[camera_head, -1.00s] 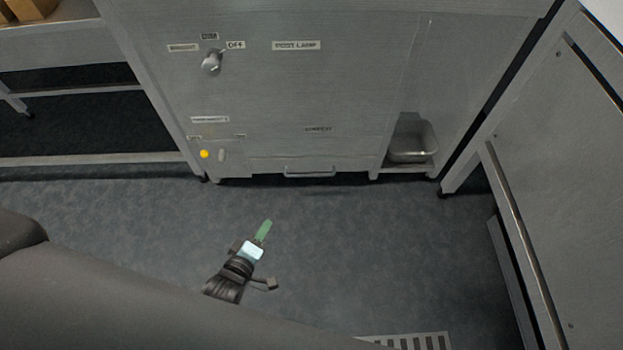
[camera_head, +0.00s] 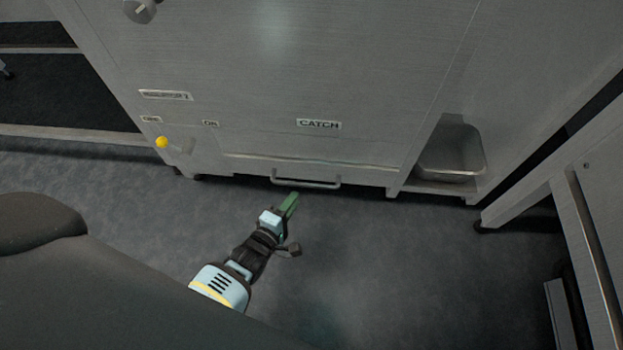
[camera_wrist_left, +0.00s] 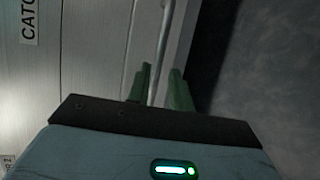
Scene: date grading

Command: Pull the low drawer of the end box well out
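The low drawer (camera_head: 315,158), under a label reading CATCH, sits in the foot of the grey metal end box (camera_head: 300,60) and looks shut. Its bar handle (camera_head: 307,184) runs along the bottom edge. My left gripper (camera_head: 291,199), with green fingers, is at the handle, left of its middle. In the left wrist view the fingers (camera_wrist_left: 160,88) stand apart and the handle bar (camera_wrist_left: 162,55) runs between them. I cannot tell whether either finger touches the bar. My right gripper is not in view.
A yellow button (camera_head: 161,142) and a switch are left of the drawer. A metal pan (camera_head: 452,155) sits in an open bay to the right. A steel unit with a rail (camera_head: 590,240) stands at the right. The floor (camera_head: 400,260) before the drawer is clear.

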